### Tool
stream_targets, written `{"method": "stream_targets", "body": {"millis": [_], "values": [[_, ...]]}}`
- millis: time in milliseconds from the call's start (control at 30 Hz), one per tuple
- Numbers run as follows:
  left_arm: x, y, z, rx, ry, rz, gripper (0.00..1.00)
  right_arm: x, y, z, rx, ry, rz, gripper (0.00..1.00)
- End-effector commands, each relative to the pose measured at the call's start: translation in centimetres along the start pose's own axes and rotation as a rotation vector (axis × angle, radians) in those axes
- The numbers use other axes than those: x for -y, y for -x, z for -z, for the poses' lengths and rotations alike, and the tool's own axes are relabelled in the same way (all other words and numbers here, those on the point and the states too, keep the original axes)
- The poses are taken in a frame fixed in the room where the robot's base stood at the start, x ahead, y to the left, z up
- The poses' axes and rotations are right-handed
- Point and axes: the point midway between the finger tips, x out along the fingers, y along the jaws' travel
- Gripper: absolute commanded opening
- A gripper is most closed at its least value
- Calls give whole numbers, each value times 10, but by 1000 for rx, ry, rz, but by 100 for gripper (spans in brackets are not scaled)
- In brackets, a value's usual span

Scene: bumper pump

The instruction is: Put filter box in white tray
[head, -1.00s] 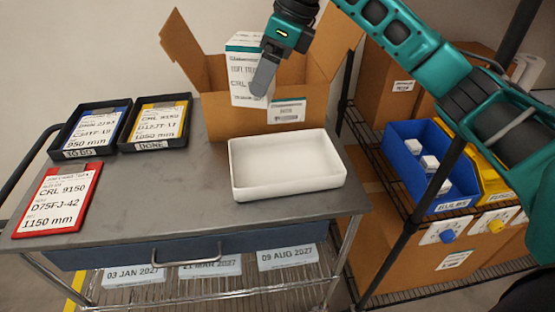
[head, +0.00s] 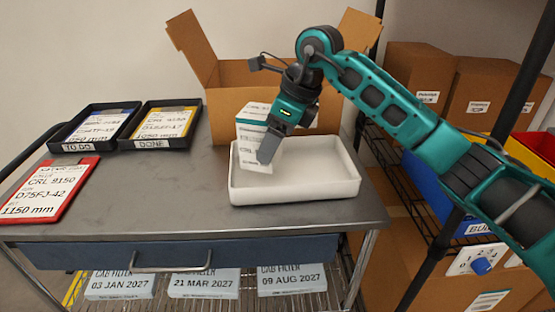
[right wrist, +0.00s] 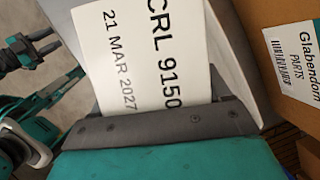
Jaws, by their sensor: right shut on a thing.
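The filter box (head: 252,127) is a white carton with a green band near its top. Its printed side shows in the right wrist view (right wrist: 135,55) and reads CRL 9150, 21 MAR 2027. My right gripper (head: 268,150) is shut on it. The box is upright, slightly tilted, at the left part of the white tray (head: 300,190). Its lower end appears within the tray's rim; I cannot tell whether it touches the floor. The tray lies on the grey cart top and its visible inside is otherwise empty.
An open cardboard box (head: 225,100) stands right behind the tray. Black trays marked TO DO (head: 95,130) and DONE (head: 160,125) and a red clipboard (head: 48,190) are at the left. A wire shelf with bins is at the right.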

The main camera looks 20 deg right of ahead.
Motion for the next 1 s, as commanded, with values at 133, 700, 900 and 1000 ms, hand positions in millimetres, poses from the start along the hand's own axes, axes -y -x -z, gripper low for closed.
{"method": "stream_targets", "body": {"millis": [133,700,900,1000], "values": [[-4,-10,-14,7,-1,-12,43,-4,-27,5,2,2,-1,28],[-7,-11,-4,-8,0,-23,43,-5,-36,7,-2,1,-1,87],[-7,-11,-5,-6,1,-22,43,-5,-36,7,-2,1,-1,100],[-7,-11,-6,-4,1,-22,43,-5,-36,7,-2,1,-1,100]]}}
